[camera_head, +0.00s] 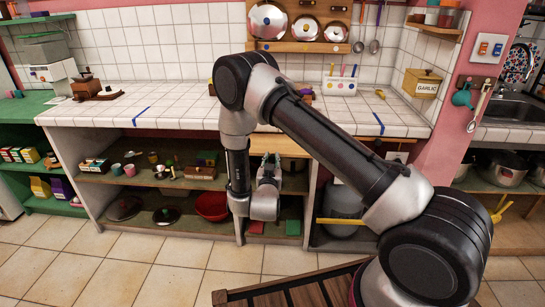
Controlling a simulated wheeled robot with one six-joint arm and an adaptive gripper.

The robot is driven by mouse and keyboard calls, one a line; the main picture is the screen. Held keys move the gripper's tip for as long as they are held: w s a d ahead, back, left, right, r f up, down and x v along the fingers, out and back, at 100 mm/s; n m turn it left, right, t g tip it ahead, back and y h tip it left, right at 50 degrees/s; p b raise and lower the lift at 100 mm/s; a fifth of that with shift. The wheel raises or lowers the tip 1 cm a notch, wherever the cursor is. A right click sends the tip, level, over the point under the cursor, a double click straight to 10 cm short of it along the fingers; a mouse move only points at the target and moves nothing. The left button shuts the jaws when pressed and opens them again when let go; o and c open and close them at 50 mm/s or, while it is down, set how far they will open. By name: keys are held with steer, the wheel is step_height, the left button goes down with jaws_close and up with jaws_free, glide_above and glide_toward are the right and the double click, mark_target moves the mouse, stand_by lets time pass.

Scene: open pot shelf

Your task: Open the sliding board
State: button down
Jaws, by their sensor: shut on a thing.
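The sliding board is most likely the light wooden panel (290,146) just under the front edge of the white tiled counter, in the middle of the head view. My arm covers its left part. My gripper (269,163) is at the panel's lower front, in front of the open shelf. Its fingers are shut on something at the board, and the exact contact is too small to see. How far the board stands out from the counter cannot be told.
The tiled counter (180,105) runs above open shelves with cups, lids and a red bowl (212,206). A grey pot (342,205) stands right of a divider. Lids hang on a wooden rack (300,46). A slatted wooden platform (290,296) lies on the floor in front.

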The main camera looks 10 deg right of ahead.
steer(key=v, duration=0.6)
steer(key=shift+s, duration=0.35)
steer(key=shift+a, duration=0.1)
steer(key=c, duration=1.3)
jaws_free()
steer(key=v, duration=1.2)
